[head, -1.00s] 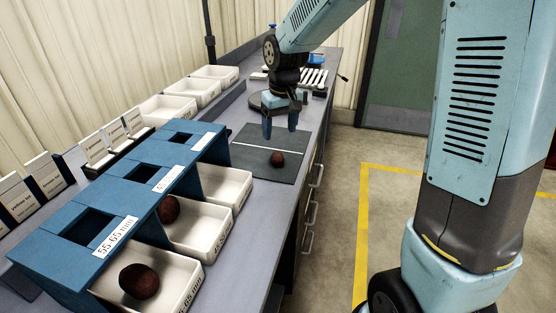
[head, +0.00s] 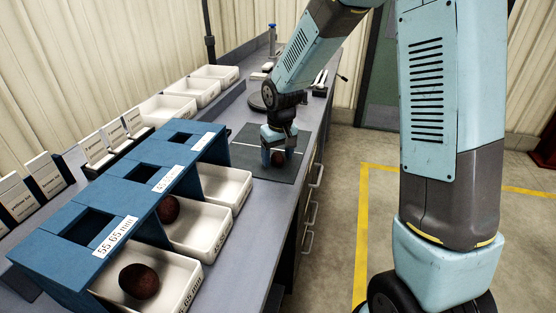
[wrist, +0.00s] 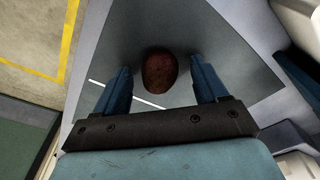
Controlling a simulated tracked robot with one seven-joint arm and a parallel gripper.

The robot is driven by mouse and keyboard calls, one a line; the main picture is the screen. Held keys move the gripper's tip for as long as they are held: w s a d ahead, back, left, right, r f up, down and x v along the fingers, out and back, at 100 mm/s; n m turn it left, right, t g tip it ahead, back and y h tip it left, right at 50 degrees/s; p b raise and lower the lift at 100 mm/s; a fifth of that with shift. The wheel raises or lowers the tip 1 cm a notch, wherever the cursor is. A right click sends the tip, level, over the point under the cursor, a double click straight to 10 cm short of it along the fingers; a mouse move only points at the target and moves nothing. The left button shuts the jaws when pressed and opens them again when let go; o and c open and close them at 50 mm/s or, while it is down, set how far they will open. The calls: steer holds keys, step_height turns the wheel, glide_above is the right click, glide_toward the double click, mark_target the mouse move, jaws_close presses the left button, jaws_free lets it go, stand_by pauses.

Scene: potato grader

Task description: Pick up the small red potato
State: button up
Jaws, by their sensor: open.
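The small red potato (head: 278,158) lies on the dark grey mat (head: 254,170) on the bench. My gripper (head: 278,160) is open and lowered over it, with blue fingers on either side of the potato. In the wrist view the potato (wrist: 160,72) sits between and slightly beyond the fingertips of my gripper (wrist: 161,82). A gap shows between the potato and each finger there. Part of the potato is hidden by the fingers in the head view.
A blue grader (head: 118,192) with square holes stands at the left, with white trays (head: 222,188) under it; two trays hold larger dark red potatoes (head: 139,281). More white trays (head: 168,109) stand behind. The bench's right edge is close to the mat.

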steer(key=c, duration=1.1)
steer(key=shift+r, duration=0.1)
